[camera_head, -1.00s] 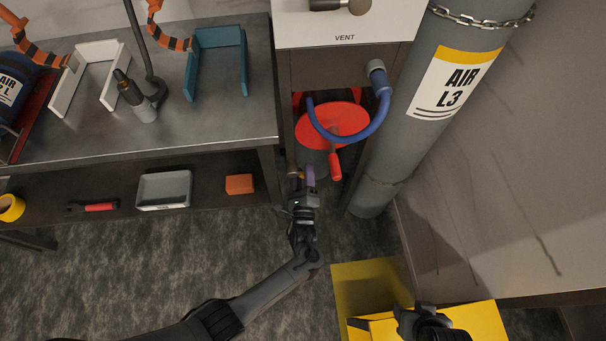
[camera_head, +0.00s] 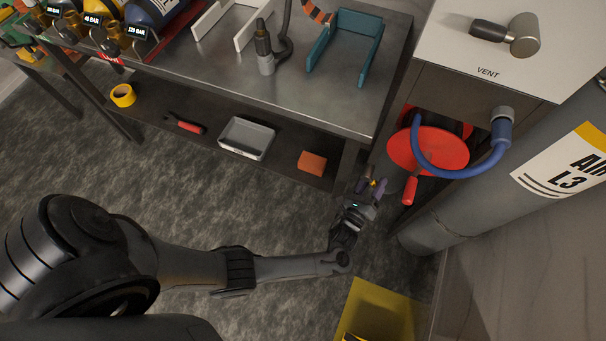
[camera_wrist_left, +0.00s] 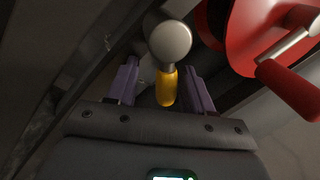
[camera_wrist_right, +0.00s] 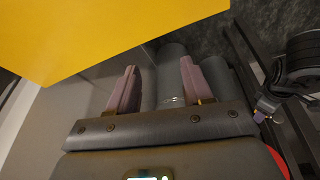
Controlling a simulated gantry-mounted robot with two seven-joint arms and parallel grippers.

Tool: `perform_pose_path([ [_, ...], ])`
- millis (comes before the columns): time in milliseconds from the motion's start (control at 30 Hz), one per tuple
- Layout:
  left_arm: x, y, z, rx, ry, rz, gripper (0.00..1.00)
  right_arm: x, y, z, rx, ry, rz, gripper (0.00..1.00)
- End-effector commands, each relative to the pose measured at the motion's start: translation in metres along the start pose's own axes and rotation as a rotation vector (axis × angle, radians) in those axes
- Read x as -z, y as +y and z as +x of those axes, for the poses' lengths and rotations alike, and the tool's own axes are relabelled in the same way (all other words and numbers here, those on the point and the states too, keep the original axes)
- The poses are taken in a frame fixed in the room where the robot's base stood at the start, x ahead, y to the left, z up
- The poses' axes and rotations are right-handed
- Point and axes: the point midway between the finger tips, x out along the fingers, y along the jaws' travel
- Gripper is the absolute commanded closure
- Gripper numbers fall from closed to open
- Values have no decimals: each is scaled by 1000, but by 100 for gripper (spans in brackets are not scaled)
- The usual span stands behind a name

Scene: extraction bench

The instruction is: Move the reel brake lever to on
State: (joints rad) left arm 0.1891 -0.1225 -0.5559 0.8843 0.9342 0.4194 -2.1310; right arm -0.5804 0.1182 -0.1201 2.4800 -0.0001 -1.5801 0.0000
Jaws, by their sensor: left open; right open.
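The reel brake lever appears to be the yellow handle (camera_wrist_left: 166,88) with a rounded grey part beyond it in the left wrist view. My left gripper (camera_head: 371,185) is open, with its purple fingers on either side of the yellow handle; I cannot tell whether either finger touches it. In the head view the lever is mostly hidden by the gripper. The red hose reel (camera_head: 428,150), with its red crank grip (camera_head: 409,191), is just right of the gripper; the grip also shows in the left wrist view (camera_wrist_left: 290,90). My right gripper (camera_wrist_right: 157,85) is open and empty.
A blue hose (camera_head: 480,168) loops in front of the reel. The grey AIR L3 cylinder (camera_head: 455,217) stands to the right. The bench's lower shelf (camera_head: 285,150) is close left of the gripper, carrying an orange block (camera_head: 312,162) and a grey tray (camera_head: 247,138).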

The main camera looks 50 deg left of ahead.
Motion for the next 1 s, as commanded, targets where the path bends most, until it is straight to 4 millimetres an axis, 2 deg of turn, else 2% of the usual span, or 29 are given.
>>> perform_pose_path([
  [200,-4,16,-3,-4,62,306,50,3,2,-9,-5,-1,-7,50],
  [467,-11,31,-5,-6,130,650,50,4,2,-12,-5,-1,-7,50],
  [700,-18,25,-56,-6,133,645,50,12,2,-37,-1,2,-2,50],
  [1000,-24,21,-115,-4,133,642,50,19,1,-57,2,2,3,50],
])
